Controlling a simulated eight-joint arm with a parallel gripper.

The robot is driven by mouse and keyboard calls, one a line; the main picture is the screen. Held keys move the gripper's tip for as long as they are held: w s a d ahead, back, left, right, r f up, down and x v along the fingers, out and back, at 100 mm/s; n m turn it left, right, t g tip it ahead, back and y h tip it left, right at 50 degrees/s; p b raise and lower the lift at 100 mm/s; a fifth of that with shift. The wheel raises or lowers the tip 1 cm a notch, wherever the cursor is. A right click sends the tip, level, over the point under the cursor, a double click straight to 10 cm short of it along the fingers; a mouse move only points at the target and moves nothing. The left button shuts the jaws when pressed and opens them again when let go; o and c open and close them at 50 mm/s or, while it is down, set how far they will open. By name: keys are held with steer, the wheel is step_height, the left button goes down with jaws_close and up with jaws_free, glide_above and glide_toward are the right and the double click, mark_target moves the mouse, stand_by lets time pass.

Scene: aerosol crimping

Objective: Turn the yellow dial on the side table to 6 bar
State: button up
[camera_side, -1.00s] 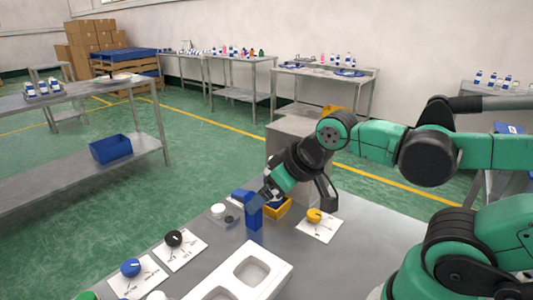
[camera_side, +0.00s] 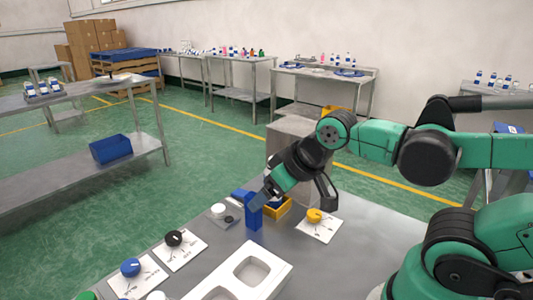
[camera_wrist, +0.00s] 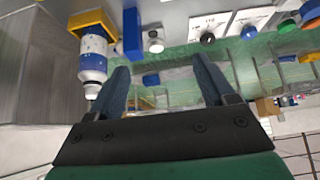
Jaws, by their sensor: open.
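The yellow dial (camera_side: 314,215) sits on a white card (camera_side: 318,230) on the grey side table, right of the yellow holder. The dial does not show clearly in the wrist view, and its setting is too small to read. My gripper (camera_side: 262,197) is left of the dial in the side view, above the table and near a blue block (camera_side: 254,217), apart from the dial. In the wrist view, my gripper (camera_wrist: 161,66) has its two fingers spread with nothing held between them.
A blue-and-white bottle (camera_wrist: 93,58) stands in the yellow holder (camera_side: 284,207). A white tray (camera_side: 228,291) with recesses is in front. The table right of the tray is clear.

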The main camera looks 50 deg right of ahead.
steer(key=d+f+m+g+h, duration=0.1)
steer(key=d+f+m+g, duration=0.2)
steer(key=d, duration=0.4)
steer(key=m+g, duration=0.2)
steer(key=g, duration=0.2)
glide_above(315, 214)
steer(key=f, duration=0.3)
steer(key=shift+w+a+f+y, duration=0.15)
steer(key=shift+w+y, duration=0.05)
steer(key=shift+y, duration=0.2)
steer(key=shift+s+d+f, duration=0.15)
steer(key=shift+d+f, duration=0.1)
steer(key=shift+f, duration=2.75)
jaws_close()
